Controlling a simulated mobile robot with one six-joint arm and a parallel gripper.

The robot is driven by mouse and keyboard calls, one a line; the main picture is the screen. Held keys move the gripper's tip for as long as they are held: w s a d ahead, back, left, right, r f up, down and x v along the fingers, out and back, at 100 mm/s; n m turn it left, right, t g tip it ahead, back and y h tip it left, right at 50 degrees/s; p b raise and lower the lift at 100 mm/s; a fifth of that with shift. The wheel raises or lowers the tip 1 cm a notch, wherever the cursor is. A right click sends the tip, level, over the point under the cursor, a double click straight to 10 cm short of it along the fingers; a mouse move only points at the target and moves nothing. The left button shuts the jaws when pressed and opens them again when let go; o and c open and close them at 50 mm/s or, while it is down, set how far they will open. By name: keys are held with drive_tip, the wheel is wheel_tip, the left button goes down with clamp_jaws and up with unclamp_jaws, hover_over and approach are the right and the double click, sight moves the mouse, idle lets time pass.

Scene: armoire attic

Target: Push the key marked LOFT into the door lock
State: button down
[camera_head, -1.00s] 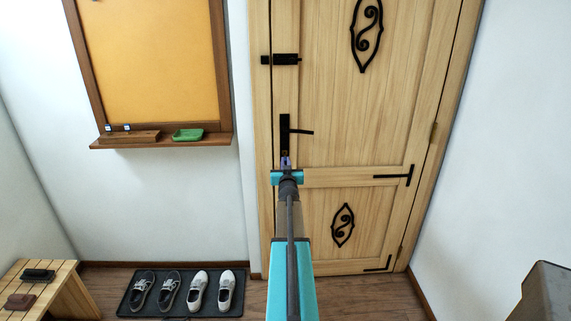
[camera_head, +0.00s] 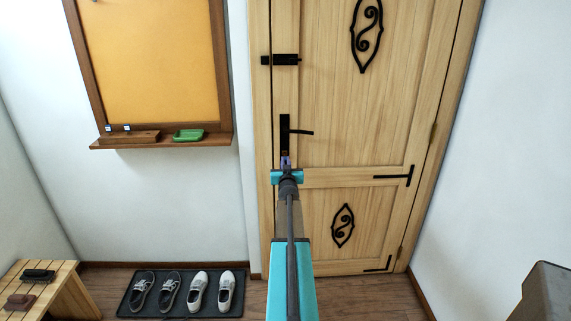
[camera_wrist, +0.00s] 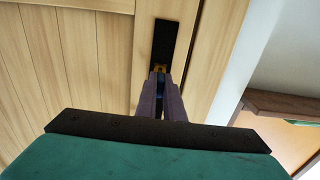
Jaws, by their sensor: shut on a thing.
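The wooden door (camera_head: 340,120) stands shut in front of me. Its black lock plate with a lever handle (camera_head: 299,131) is on the left edge. My gripper (camera_head: 286,163) is at the lower end of that plate. In the wrist view the purple fingers of my gripper (camera_wrist: 160,80) are shut on a key, of which a blue part (camera_wrist: 159,86) shows between them. A brass-coloured piece (camera_wrist: 160,68) lies just past the fingertips, against the black lock plate (camera_wrist: 165,42). Whether the key's tip is inside the lock is hidden, and no LOFT marking can be read.
A black slide bolt (camera_head: 281,60) sits higher on the door. To the left, a shelf (camera_head: 160,142) under an orange board holds a green dish (camera_head: 187,135) and a rack with two small tags. Shoes stand on a dark mat (camera_head: 182,312). A slatted bench (camera_head: 62,290) is at lower left.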

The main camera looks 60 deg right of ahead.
drive_tip(key=shift+x, duration=1.5)
idle(0.3)
drive_tip(key=c, duration=1.8)
unclamp_jaws()
drive_tip(key=b+v, duration=0.1)
drive_tip(key=v, duration=1.2)
drive_tip(key=shift+s+a+b, duration=0.2)
drive_tip(key=shift+a+b, duration=0.15)
drive_tip(key=shift+b, duration=0.05)
drive_tip(key=shift+w, duration=0.1)
